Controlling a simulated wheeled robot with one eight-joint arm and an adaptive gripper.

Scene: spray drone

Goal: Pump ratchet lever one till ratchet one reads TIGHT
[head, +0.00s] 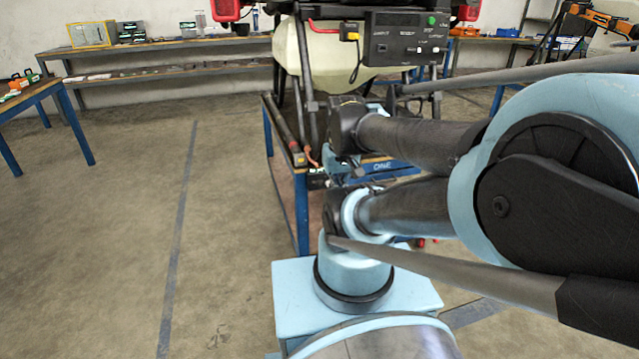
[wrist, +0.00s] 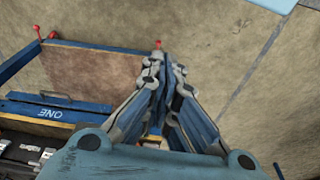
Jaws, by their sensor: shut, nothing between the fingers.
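A blue plate marked ONE (wrist: 50,113) shows upside down at the left of the wrist view, and in the head view behind my arm (head: 382,167). My gripper (wrist: 164,62) is shut and empty, with its fingers over the blue frame's end. A red knob (wrist: 157,43) shows just past the fingertips; I cannot tell whether they touch it. Another red-tipped rod (wrist: 37,31) stands at the upper left of the wrist view. I cannot tell which red tip belongs to lever one. No TIGHT reading is legible, and my arm hides much of the ratchet area in the head view.
The drone's pale tank (head: 335,62) and a black control box (head: 405,38) are above the blue-legged stand (head: 302,215). A blue side table (head: 35,95) is at the left and a long bench (head: 160,50) at the back. The floor at left is clear.

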